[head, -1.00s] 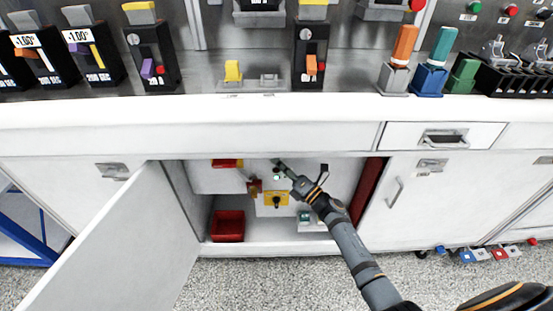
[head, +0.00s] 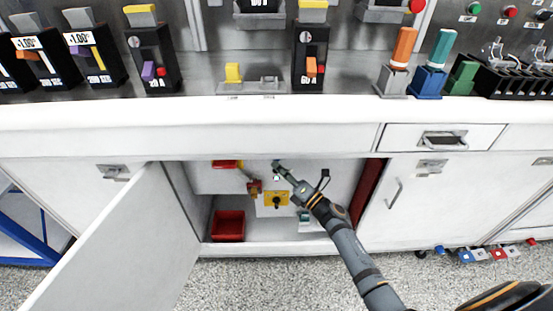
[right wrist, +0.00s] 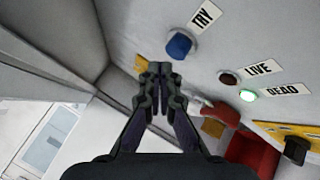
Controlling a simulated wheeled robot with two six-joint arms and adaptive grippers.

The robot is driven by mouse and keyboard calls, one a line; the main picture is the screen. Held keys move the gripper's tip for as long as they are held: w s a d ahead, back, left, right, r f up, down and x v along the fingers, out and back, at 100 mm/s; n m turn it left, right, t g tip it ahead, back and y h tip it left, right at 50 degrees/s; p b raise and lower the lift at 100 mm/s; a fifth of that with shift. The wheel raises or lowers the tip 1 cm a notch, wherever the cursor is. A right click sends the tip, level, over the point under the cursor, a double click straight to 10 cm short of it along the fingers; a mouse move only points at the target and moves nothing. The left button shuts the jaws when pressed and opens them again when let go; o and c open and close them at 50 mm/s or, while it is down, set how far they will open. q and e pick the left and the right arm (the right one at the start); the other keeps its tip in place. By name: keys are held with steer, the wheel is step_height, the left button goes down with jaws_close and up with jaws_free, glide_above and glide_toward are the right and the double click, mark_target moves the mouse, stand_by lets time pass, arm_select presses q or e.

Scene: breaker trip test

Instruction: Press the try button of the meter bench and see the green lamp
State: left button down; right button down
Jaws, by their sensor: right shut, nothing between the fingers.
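The blue try button (right wrist: 179,45) sits beside the TRY label (right wrist: 206,14) on a pale panel inside the open cupboard. In the right wrist view, a dark brownish lamp (right wrist: 229,78) is by the LIVE label. A green lamp (right wrist: 249,95) by the DEAD label glows; its glow also shows in the head view (head: 276,178). My right gripper (right wrist: 160,72) is shut and empty. Its fingertips are beside the button, with a gap between them in the picture. In the head view the right gripper (head: 279,165) reaches into the cupboard and hides the button. My left gripper is out of view.
The cupboard door (head: 115,245) stands open at the left. A red bin (head: 228,226) is on the cupboard floor. A yellow plate with a black knob (head: 276,200) and a red part on the panel (head: 254,188) are close below the gripper. The bench edge (head: 250,115) overhangs above.

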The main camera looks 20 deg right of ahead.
steer(key=s, duration=0.2)
steer(key=s+a+p, duration=0.1)
steer(key=s, duration=0.1)
steer(key=shift+s+a, duration=0.2)
steer(key=shift+s, duration=0.2)
stand_by(0.6)
